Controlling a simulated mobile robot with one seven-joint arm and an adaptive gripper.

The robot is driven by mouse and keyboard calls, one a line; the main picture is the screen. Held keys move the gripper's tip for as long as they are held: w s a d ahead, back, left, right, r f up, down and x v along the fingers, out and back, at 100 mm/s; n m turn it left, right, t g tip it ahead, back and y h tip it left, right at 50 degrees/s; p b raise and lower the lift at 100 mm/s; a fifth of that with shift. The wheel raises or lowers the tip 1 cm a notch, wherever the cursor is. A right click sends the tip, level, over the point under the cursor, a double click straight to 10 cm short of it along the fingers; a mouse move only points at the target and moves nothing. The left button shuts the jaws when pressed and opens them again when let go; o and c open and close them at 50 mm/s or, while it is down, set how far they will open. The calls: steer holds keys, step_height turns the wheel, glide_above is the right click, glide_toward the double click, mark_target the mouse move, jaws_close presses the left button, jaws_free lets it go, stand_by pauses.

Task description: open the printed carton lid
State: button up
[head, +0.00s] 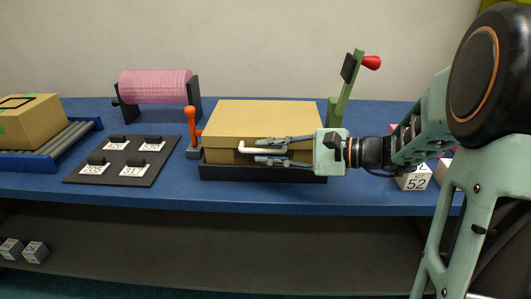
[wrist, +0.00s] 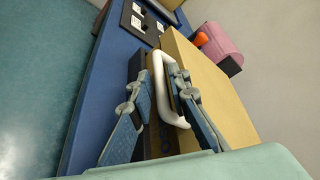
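The tan carton (head: 262,112) sits in a black tray (head: 230,174) on the blue table, its lid lying flat and closed. A white handle (head: 250,150) sticks out from its front face; the handle also shows in the wrist view (wrist: 158,80). My gripper (head: 257,151) reaches in from the right, in front of the carton. Its fingers are spread, one on each side of the handle, as the wrist view (wrist: 160,74) also shows. The handle lies closer to the right finger there; I cannot tell whether they touch.
An orange-handled lever (head: 191,122) stands close to the carton's left. A green post with a red knob (head: 371,62) stands behind right. A pink roll (head: 155,86), a black board with tags (head: 120,160) and a roller conveyor (head: 62,146) are left. A white block (head: 412,181) is right.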

steer(key=shift+w+a, duration=0.1)
steer(key=shift+a, duration=0.25)
steer(key=shift+c, duration=0.4)
jaws_close()
